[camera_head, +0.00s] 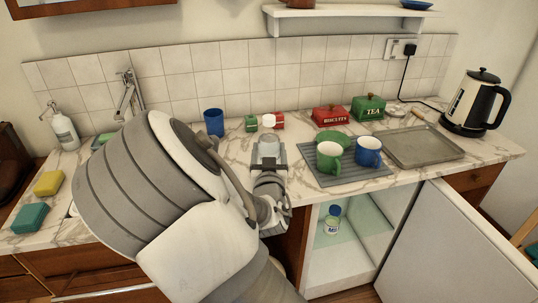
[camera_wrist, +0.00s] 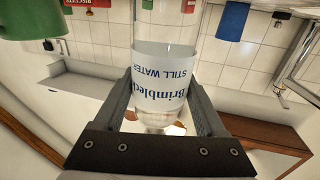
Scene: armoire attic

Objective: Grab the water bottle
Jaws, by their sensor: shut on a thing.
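The water bottle is clear with a white label reading "STILL WATER" in blue. It shows in the wrist view (camera_wrist: 160,65), lengthwise between the two fingers. In the head view, the bottle (camera_head: 268,147) is at the front part of the marble counter, left of the grey mat. My gripper (camera_head: 268,163) is shut on the bottle, with one finger on each side of it in the wrist view (camera_wrist: 160,88).
A green mug (camera_head: 328,160) and a blue mug (camera_head: 368,152) stand on the grey mat (camera_head: 352,180) to the right. A blue cup (camera_head: 214,122) and small red and green boxes are behind. An open cabinet door (camera_head: 455,250) swings out at lower right. A kettle (camera_head: 470,105) stands far right.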

